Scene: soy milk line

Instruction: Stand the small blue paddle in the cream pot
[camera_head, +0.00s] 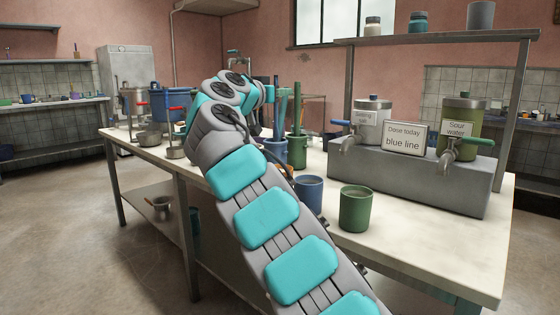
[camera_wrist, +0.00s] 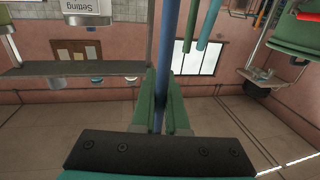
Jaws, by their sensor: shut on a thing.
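My gripper (camera_wrist: 160,78) shows in the wrist view with its two green fingers shut on a long blue handle, that of the blue paddle (camera_wrist: 180,35). The handle runs up out of the top of the wrist view, and its far end is out of frame. I cannot make out a cream pot in either view.
On the table (camera_head: 420,245) stand a blue cup (camera_head: 309,192), a green cup (camera_head: 355,210) and a green pot (camera_head: 297,152). A grey block (camera_head: 420,172) carries two dispensers and a "Dose today blue line" sign (camera_head: 403,139). The front right tabletop is clear.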

